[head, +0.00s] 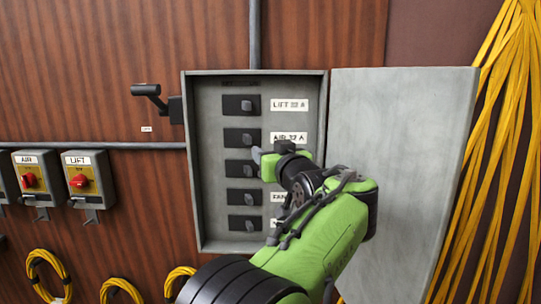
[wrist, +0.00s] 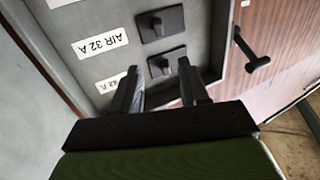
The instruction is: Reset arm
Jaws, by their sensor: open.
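My gripper (head: 262,158) is open and empty in front of the open grey breaker box (head: 228,71). In the head view it overlaps the third switch row. The wrist view is upside down; my gripper's two black fingers (wrist: 160,75) stand apart there, with a black breaker switch (wrist: 158,66) of the box showing between their tips. Whether they touch it I cannot tell. The AIR 32 A label (wrist: 100,45) is beside another switch (wrist: 160,24). In the head view my green arm hides some lower labels.
The box door (head: 400,150) is swung open to the right. A black lever (head: 150,92) sticks out left of the box. AIR (head: 29,180) and LIFT (head: 79,181) red-knob switches are at the left. Yellow cables (head: 500,130) hang at the right; coils (head: 48,275) hang low left.

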